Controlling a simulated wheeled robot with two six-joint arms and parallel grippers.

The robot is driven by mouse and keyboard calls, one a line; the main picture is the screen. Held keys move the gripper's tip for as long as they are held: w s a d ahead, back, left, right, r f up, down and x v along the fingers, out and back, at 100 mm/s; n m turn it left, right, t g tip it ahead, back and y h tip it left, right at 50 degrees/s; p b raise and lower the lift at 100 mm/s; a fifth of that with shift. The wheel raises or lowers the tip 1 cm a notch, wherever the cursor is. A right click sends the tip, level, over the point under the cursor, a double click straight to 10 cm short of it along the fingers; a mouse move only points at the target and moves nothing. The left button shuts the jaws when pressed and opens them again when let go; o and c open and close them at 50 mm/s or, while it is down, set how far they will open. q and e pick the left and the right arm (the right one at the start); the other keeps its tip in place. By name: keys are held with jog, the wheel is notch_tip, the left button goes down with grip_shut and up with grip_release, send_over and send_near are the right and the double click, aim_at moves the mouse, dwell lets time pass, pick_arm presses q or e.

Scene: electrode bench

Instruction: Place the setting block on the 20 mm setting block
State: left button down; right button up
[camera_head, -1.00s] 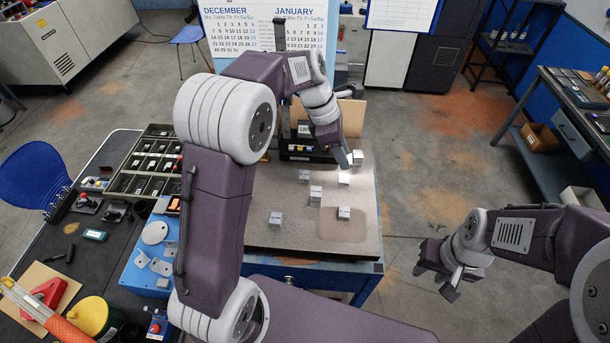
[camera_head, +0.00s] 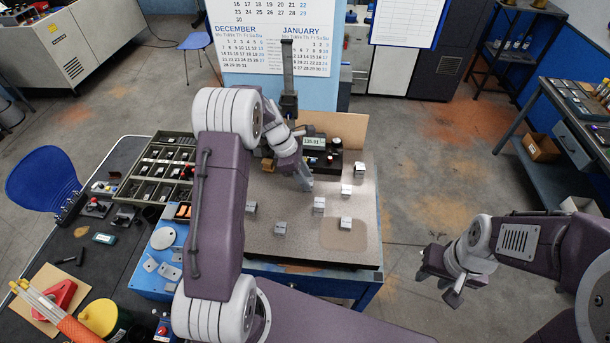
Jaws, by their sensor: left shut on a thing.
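My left gripper (camera_head: 305,184) is over the back middle of the grey bench plate (camera_head: 290,254), shut on a small block that its fingers and wrist mostly hide. Several small grey setting blocks stand on the plate: a taller one (camera_head: 319,204) just right of the gripper, and others at right (camera_head: 346,190), back right (camera_head: 359,169), front right (camera_head: 346,223), front left (camera_head: 281,228) and far left (camera_head: 251,208). Their size marks are too small to read, so I cannot tell which is 20 mm. My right gripper (camera_head: 438,285) is open and empty, beyond the bench's right side.
A height gauge with a dark column (camera_head: 288,80) and lit display (camera_head: 313,142) stands behind the gripper. A compartment tray (camera_head: 159,170) and a blue fixture (camera_head: 155,277) lie left. A tan patch (camera_head: 332,238) marks the plate's front right.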

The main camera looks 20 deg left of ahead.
pick_arm(q)
jog(key=shift+w+a+f, duration=0.1)
jog(key=shift+w+f, duration=0.05)
jog(key=shift+f, duration=0.1)
jog(key=shift+f, duration=0.1)
jog(key=c, duration=1)
grip_release()
jog(key=shift+c, duration=0.2)
